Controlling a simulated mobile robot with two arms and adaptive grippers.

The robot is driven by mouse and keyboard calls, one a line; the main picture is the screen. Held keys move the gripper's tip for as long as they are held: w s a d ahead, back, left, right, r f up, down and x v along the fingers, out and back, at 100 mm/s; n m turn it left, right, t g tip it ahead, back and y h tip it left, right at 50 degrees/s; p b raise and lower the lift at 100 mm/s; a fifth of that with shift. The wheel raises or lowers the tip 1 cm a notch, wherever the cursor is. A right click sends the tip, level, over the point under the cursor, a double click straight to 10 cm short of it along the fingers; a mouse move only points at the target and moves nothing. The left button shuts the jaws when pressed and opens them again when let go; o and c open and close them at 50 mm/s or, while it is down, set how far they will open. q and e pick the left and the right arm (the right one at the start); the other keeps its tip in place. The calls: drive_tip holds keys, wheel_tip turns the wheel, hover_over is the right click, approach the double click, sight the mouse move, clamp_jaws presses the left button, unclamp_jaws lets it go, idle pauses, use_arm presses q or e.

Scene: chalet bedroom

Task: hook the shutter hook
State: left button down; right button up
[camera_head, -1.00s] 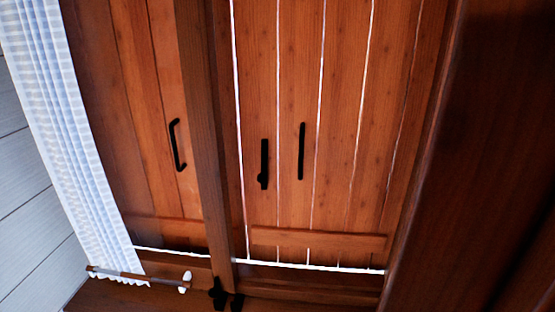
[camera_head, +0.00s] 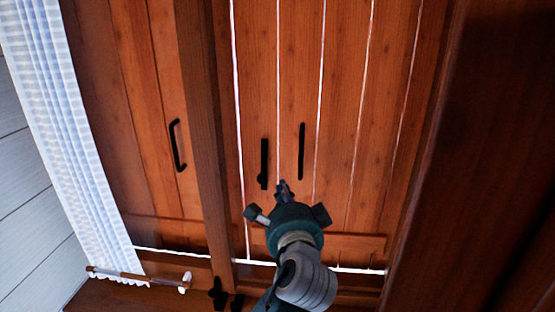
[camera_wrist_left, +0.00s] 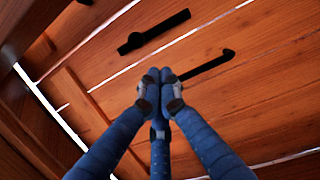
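A black bar with a knob at its lower end (camera_head: 264,165) is on the right wooden shutter panel; it also shows in the wrist view (camera_wrist_left: 152,33). A second black bar (camera_head: 301,150) is just right of it. In the wrist view this bar (camera_wrist_left: 212,64) has a bent far end, and its near end is hidden by my fingertips. I cannot tell which is the shutter hook. My left gripper (camera_head: 284,186) is in front of the panel, just below both bars. In the wrist view its fingertips (camera_wrist_left: 161,77) are together, with nothing visible between them. My right gripper is not in view.
A black handle (camera_head: 177,146) is on the left panel, beyond a wooden post (camera_head: 206,140). Black fittings (camera_head: 218,292) are at the post's foot. A dark wooden surface (camera_head: 480,150) fills the right side.

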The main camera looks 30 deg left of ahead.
sight(263, 169)
use_arm(q)
wheel_tip(263, 169, up, 3)
drive_tip(key=shift+a+y, duration=0.15)
drive_tip(key=shift+y, duration=0.25)
drive_tip(key=shift+w, duration=0.1)
drive_tip(key=p+x, duration=0.3)
drive_tip(key=x, duration=0.6)
drive_tip(key=shift+w+a+r, duration=0.1)
drive_tip(key=shift+w+a, duration=0.2)
drive_tip(key=shift+w, duration=0.05)
drive_tip(key=shift+w, duration=0.1)
